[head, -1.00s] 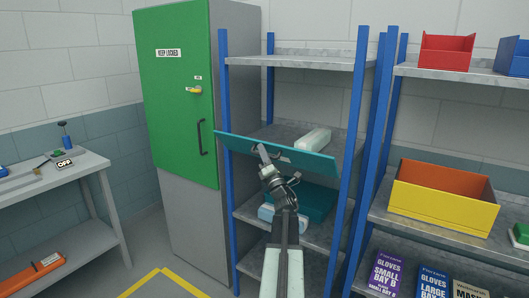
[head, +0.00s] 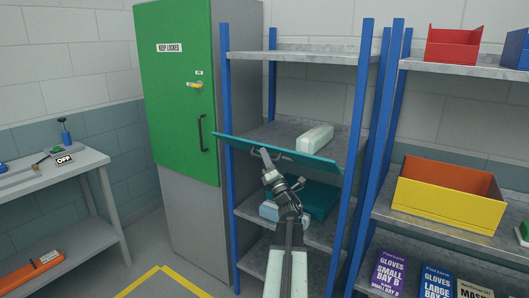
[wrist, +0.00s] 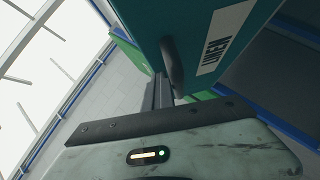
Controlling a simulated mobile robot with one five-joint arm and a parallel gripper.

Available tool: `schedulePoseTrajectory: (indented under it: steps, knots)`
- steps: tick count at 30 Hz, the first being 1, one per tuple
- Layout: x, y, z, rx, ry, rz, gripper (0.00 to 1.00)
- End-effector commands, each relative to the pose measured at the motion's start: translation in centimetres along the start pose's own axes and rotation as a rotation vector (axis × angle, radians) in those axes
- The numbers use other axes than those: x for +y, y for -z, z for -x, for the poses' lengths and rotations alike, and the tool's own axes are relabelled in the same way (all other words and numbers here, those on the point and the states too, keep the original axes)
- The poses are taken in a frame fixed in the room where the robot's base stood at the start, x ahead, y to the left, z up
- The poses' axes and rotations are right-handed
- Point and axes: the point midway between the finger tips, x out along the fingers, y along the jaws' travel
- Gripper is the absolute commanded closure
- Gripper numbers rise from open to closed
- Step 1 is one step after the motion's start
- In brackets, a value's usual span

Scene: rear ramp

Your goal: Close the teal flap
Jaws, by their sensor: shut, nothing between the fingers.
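In the wrist view the flap (wrist: 190,25) fills the top middle, with a white label and a dark handle (wrist: 172,62). My gripper (head: 266,156) is shut and empty, its tip at the flap's near face. In the wrist view the fingers (wrist: 160,92) lie just below the handle; I cannot tell whether they touch it.
A teal box (head: 318,200) and a light blue item (head: 268,211) sit on the shelf below. A white item (head: 315,138) lies on the shelf behind the flap. A green-doored cabinet (head: 180,110) stands close on the left. A yellow bin (head: 440,207) sits on the right rack.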

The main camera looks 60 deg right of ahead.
Motion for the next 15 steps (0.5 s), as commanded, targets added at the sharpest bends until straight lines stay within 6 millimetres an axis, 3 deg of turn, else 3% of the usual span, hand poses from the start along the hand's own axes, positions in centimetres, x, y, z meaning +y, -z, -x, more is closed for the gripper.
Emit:
schedulePoseTrajectory:
  steps: [1,15]
  knots:
    - [-0.9,-0.9,0.9,-0.019,0.023,-0.002,0.77]
    - [-0.9,-0.8,4.7,-0.02,0.023,-0.002,0.77]
